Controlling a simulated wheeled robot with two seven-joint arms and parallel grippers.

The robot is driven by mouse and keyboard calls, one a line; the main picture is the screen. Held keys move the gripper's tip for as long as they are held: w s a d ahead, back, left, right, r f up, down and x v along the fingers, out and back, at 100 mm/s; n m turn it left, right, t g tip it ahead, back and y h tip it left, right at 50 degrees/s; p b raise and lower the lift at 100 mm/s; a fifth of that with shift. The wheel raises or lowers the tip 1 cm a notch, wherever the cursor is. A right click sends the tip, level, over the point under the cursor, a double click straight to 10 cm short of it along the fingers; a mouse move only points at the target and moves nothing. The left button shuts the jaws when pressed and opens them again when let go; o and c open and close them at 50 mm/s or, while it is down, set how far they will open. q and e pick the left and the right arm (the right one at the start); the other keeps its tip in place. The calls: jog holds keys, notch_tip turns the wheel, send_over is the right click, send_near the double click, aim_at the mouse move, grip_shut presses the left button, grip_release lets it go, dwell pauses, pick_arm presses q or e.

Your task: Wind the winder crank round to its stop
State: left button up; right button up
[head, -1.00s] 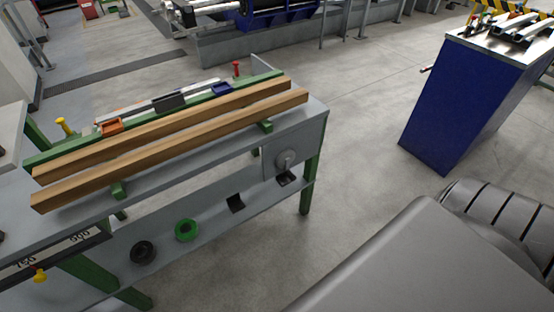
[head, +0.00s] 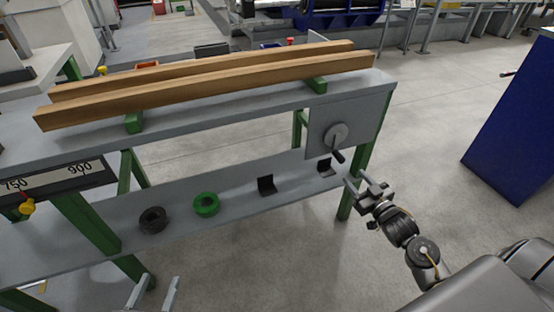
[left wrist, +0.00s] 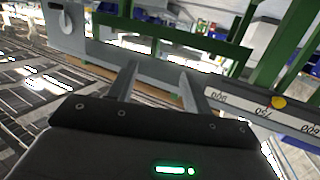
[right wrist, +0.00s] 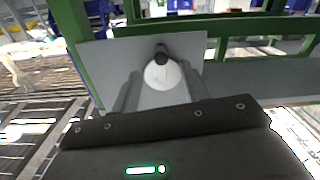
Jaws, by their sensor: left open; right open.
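The winder crank (head: 336,134) is a pale grey disc with a short arm and a dark handle (head: 338,156), on a grey plate at the table's right end. In the head view the handle points down. My right gripper (head: 366,184) is open and empty, below and right of the handle, apart from it. In the right wrist view the disc (right wrist: 163,75) and dark handle (right wrist: 161,54) show between and beyond the open fingers. My left gripper (head: 153,293) is open and empty at the bottom edge, far from the crank; the crank also shows in the left wrist view (left wrist: 65,20).
Two wooden beams (head: 215,85) lie on the table top. The lower shelf (head: 235,205) holds a black ring (head: 153,220), a green ring (head: 206,204) and dark brackets (head: 266,186). A green leg (head: 355,185) stands beside the right gripper. A blue cabinet (head: 510,140) is at right; floor between is clear.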

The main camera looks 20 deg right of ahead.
aim_at(343, 161)
jog(key=w, duration=0.3)
jog(key=w+b, duration=0.1)
jog(key=w, duration=0.2)
jog(key=w+b, duration=0.1)
jog(key=w, duration=0.2)
jog(key=shift+w+r, duration=0.15)
jog(key=shift+r, duration=0.25)
pick_arm(q)
notch_tip(343, 161, up, 8)
jog(key=s+d+m+t+h, duration=0.1)
jog(key=d+t+h, duration=0.1)
jog(key=t+h, duration=0.2)
jog(key=shift+s+d, duration=0.35)
jog(key=shift+s, duration=0.05)
pick_arm(e)
jog(key=shift+w, duration=0.75)
jog(key=shift+c, duration=0.2)
grip_shut()
